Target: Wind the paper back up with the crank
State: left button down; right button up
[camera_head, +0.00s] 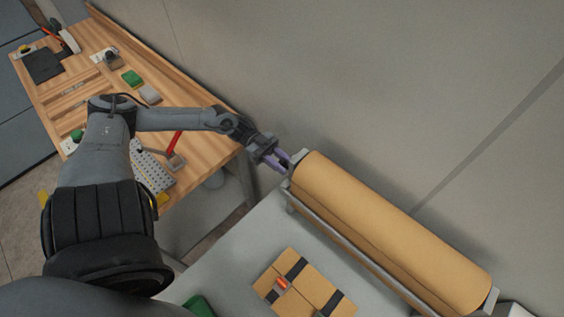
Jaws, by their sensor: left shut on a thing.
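A large roll of brown paper (390,222) lies in a grey metal holder (350,250) at the right, along the wall. My left gripper (285,163) is at the roll's left end, with its purple fingers close together. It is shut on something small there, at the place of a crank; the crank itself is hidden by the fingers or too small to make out. No loose paper sheet shows clearly beyond the roll. My right gripper is not in view.
A grey table (225,258) carries the roll and a cardboard box (303,284) with black straps. A green object (198,306) sits at the bottom edge. A wooden workbench (190,125) at the left holds a red-handled tool (175,148) and several small items.

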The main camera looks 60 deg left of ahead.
pick_arm(q)
jog(key=shift+s+d+r+n+p, duration=0.1)
jog(key=shift+s+r+n+p, duration=0.25)
jog(key=shift+n+p, duration=0.55)
jog(key=s+d+r+n+p, duration=0.1)
jog(key=s+r+n+p, duration=0.3)
jog(key=n+p, duration=0.8)
jog(key=shift+d+r+n+p, duration=0.25)
jog(key=shift+n+p, duration=0.15)
jog(key=shift+n, duration=0.8)
jog(key=c, duration=0.9)
grip_release()
jog(key=shift+a, duration=0.15)
